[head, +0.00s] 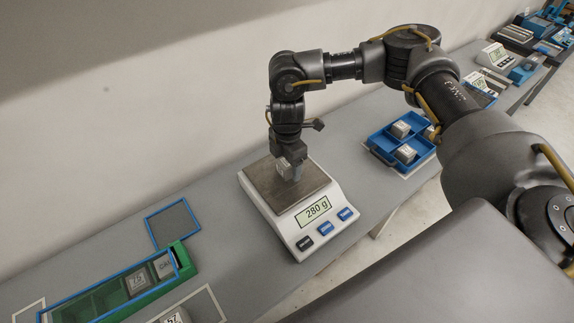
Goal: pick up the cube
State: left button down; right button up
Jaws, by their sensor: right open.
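A small grey metal cube (284,167) with a marking on its face is on the dark plate of a white scale (303,247). The scale's display reads 280 g. My right gripper (291,168) points down over the plate, with its fingers at the cube. The gripper is open, and its fingers and the cube overlap in the picture, so contact is hard to tell. Other marked cubes sit in a blue tray (380,157) to the right and in a green box (185,262) at the lower left. My left gripper is not in view.
Another cube (176,316) shows at the bottom edge. A second white scale (497,57) and more blue trays stand at the far right. A wall runs behind the bench.

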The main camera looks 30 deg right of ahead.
jog(key=c, duration=1.3)
jog(key=shift+o, duration=0.2)
jog(key=shift+w+r+b, duration=0.1)
jog(key=shift+r+b, duration=0.4)
jog(key=shift+b, duration=0.05)
jog(key=shift+r+b, duration=0.55)
jog(key=shift+r, duration=0.15)
jog(key=s+a+r+b, duration=0.4)
jog(key=s+a+r, duration=0.3)
jog(key=a+r, duration=0.3)
jog(key=shift+s+a+r, duration=0.3)
jog(key=shift+s+a, duration=0.05)
jog(key=shift+a, duration=0.55)
